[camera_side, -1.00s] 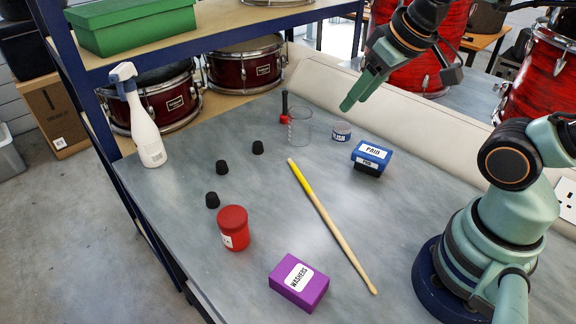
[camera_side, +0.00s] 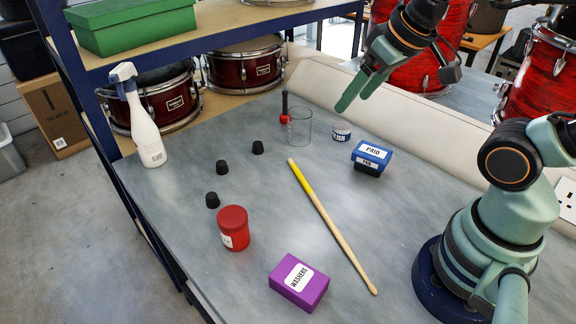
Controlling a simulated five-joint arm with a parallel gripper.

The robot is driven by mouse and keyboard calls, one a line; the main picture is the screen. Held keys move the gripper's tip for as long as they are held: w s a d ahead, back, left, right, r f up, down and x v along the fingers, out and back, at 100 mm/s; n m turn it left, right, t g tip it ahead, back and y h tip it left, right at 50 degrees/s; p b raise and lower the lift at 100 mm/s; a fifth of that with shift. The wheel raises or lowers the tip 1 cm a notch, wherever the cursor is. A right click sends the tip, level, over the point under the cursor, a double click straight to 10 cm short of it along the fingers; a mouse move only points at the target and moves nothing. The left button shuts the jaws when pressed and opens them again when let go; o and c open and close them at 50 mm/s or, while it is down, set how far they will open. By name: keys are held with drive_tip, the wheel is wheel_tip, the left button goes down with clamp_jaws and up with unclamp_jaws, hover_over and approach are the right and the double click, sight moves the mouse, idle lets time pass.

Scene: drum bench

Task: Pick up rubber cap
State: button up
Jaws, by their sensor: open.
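Three small black rubber caps stand on the grey bench. One rubber cap (camera_side: 258,148) is the farthest back, another rubber cap (camera_side: 222,167) is left of it, and a third rubber cap (camera_side: 212,200) is nearest, just behind the red jar. My gripper (camera_side: 352,98) is open and empty. It hangs in the air above the back of the bench, to the right of all the caps and well apart from them.
A red jar (camera_side: 233,229), a purple washers box (camera_side: 299,283) and a drumstick (camera_side: 331,225) lie nearer. A clear glass (camera_side: 300,127), red-black tool (camera_side: 285,108), small tin (camera_side: 342,132) and blue pad box (camera_side: 371,156) stand behind. A spray bottle (camera_side: 146,125) stands left.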

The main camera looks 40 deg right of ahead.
drive_tip(key=w+a+r+m+g, duration=0.2)
drive_tip(key=w+a+m, duration=0.25)
drive_tip(key=w, duration=0.35)
drive_tip(key=m+g, duration=0.4)
drive_tip(key=m, duration=0.6)
hover_over(211, 195)
drive_tip(key=f, duration=2.1)
drive_tip(key=shift+a+f, duration=0.2)
drive_tip(key=shift+a, duration=0.2)
drive_tip(key=shift+d+f, duration=0.2)
drive_tip(key=shift+f, duration=1.15)
drive_tip(key=shift+d+f, duration=0.2)
drive_tip(key=shift+f, duration=1.15)
clamp_jaws()
